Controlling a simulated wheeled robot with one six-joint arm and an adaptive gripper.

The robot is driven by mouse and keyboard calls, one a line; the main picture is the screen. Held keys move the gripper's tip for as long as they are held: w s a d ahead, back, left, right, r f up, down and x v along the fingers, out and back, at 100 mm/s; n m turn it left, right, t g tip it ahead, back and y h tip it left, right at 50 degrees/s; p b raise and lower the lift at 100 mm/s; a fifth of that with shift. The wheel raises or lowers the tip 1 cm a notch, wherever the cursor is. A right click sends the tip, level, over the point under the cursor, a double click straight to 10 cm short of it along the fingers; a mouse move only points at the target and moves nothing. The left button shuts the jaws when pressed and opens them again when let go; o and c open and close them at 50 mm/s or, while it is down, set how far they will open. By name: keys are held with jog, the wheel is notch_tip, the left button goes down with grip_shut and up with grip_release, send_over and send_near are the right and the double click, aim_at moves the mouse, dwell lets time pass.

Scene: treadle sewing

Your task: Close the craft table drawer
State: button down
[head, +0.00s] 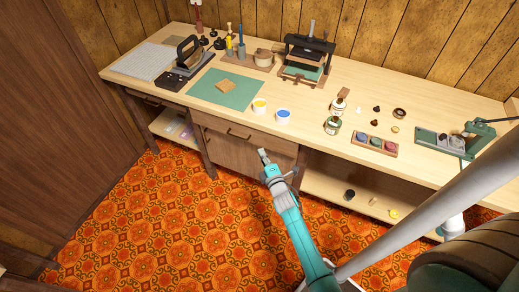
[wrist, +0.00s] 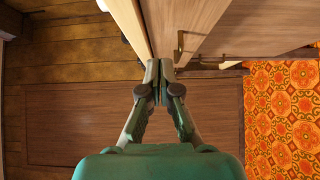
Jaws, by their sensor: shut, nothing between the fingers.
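The craft table (head: 330,100) has a light wooden top. Under its middle is a wooden drawer front (head: 270,142) with a dark handle (head: 239,133). How far the drawer stands out is hard to tell. In the wrist view the drawer front (wrist: 208,22) fills the top, with its handle (wrist: 180,42) just right of my fingertips. My gripper (head: 263,155) is shut and empty, in front of the drawer's right part in the head view. It also shows in the wrist view (wrist: 160,68), close to the drawer front; contact is unclear.
A second drawer (head: 150,100) is at the table's left. An open shelf (head: 345,185) holds small items. The patterned floor (head: 150,210) in front is clear.

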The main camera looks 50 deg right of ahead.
jog(key=v, duration=0.5)
send_near(254, 131)
jog(key=w, duration=0.5)
jog(key=shift+w+d+f, duration=0.1)
jog(key=shift+w+d, duration=0.05)
jog(key=shift+d, duration=0.5)
jog(key=shift+w+d, duration=0.15)
jog(key=shift+d, duration=0.45)
